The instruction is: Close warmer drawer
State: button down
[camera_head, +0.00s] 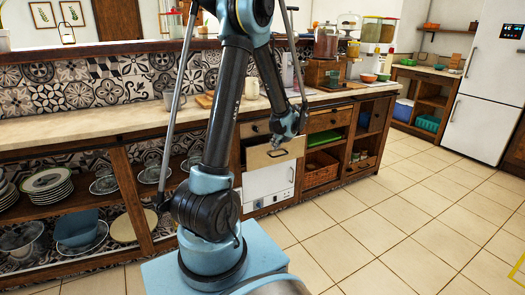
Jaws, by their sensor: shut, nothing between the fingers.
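A drawer with a light wooden front (262,158) stands pulled out from the cabinet under the counter, in the middle of the view. A dark handle shows on its front. I cannot tell for sure that this is the warmer drawer. A white appliance (270,186) with a small panel and a handle sits in the cabinet below it. My gripper (283,142) is small in the view, at the upper right part of the drawer front. It is shut with nothing in it. I cannot tell whether it touches the drawer.
A long counter (130,122) runs along the tiled wall, with open shelves of plates (47,185) and bowls at left. A wicker basket (320,170) sits in the shelving to the right. A white fridge (485,95) stands at the far right. The tiled floor (400,215) is clear.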

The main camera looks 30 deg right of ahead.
jog(key=a+t, duration=0.1)
jog(key=a, duration=0.1)
send_near(258, 153)
notch_tip(258, 153, down, 3)
jog(key=w, duration=0.1)
jog(key=shift+w, duration=1)
